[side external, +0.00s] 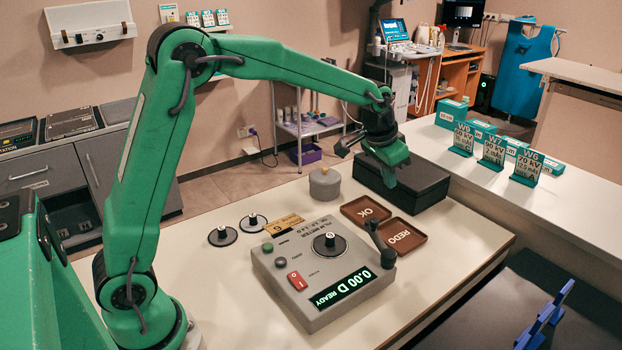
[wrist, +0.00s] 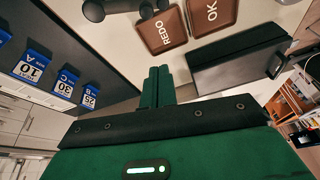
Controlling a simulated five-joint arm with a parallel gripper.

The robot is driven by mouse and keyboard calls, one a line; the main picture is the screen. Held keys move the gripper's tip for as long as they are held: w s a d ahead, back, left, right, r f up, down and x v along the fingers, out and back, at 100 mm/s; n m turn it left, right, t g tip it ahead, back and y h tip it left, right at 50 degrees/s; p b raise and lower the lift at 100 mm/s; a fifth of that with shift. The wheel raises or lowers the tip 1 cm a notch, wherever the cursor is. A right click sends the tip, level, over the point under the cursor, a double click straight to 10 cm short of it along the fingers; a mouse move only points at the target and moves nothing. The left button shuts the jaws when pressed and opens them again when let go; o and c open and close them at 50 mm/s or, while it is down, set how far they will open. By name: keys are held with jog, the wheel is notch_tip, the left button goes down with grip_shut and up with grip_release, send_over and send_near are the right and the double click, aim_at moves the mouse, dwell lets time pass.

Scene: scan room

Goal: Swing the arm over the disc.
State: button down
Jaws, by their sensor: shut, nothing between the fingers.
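A grey meter (side external: 325,275) on the table reads "0.00 D READY". Its dark arm (side external: 376,240) stands tilted at the right side, apart from a black round disc (side external: 322,248) with a "6" knob on the meter's top. I cannot tell which disc the task names.
Brown trays marked OK (side external: 366,209) and REDO (side external: 405,229) lie between meter and black box (side external: 430,185). A grey lidded pot (side external: 324,184) stands behind. Labelled W cards (side external: 493,150) stand on the right counter. Blue stands (side external: 545,315) are at lower right. The front-left table is clear.

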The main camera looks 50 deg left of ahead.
aim_at(380, 238)
jog(key=shift+f, duration=0.1)
notch_tip(380, 238, down, 9)
jog(key=shift+s+f, duration=0.2)
jog(key=shift+s, duration=0.15)
dwell(0.9)
jog(key=shift+a, duration=0.1)
